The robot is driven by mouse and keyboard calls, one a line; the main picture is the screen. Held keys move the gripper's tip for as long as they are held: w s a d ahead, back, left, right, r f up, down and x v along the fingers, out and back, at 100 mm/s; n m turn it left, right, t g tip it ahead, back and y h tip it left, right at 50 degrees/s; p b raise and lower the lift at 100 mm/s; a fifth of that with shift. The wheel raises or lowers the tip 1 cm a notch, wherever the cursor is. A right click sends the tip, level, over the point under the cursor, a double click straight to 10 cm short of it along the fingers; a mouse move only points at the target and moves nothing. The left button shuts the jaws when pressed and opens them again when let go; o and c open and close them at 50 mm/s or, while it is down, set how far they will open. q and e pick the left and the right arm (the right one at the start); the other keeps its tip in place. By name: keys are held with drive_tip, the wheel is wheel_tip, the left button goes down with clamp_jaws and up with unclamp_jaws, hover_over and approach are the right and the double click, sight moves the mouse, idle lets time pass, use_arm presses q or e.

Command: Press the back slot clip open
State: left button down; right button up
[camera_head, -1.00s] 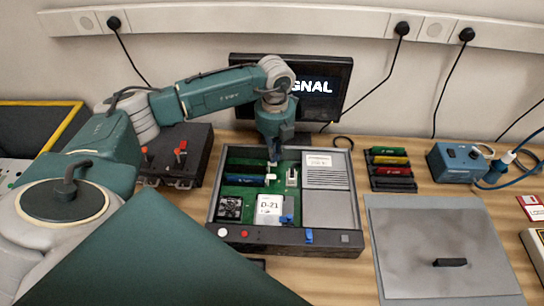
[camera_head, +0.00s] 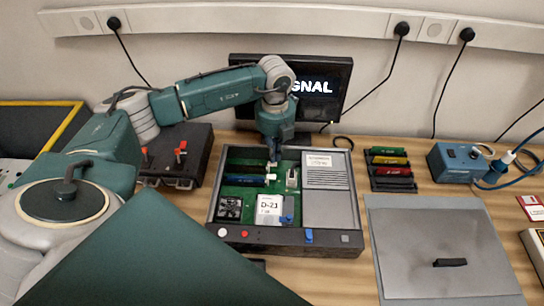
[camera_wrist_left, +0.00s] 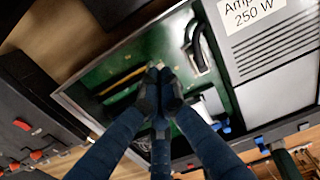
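An open case (camera_head: 211,205) with a green board stands on the table. The dark back slot (camera_head: 246,164) runs across its rear left part. A front slot holds a blue module (camera_head: 244,180), with a small white clip (camera_head: 271,177) at its right end. My left gripper (camera_head: 273,161) points down at the right end of the back slot and hides the back clip there, so I cannot tell whether it is open. In the left wrist view the fingertips (camera_wrist_left: 160,88) are together over the board, with nothing seen between them. My right gripper is not in view.
A monitor (camera_head: 325,92) stands behind the case. A box with red knobs (camera_head: 181,152) is at its left. Coloured modules (camera_head: 390,160) in a rack, a blue device (camera_head: 458,162) and a grey mat (camera_head: 425,225) are at the right. A fan (camera_head: 229,208) and white block (camera_head: 268,206) sit inside.

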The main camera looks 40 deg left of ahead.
sight(275, 164)
use_arm(q)
drive_tip(key=shift+s+f+b, duration=0.1)
drive_tip(key=shift+f+b, duration=0.8)
drive_tip(key=shift+f, duration=0.3)
drive_tip(key=shift+r, duration=0.1)
drive_tip(key=shift+r+p, duration=0.75)
drive_tip(key=shift+r, duration=0.05)
wheel_tip(275, 164, up, 6)
drive_tip(key=p, duration=0.4)
drive_tip(key=shift+r, duration=0.15)
idle(0.3)
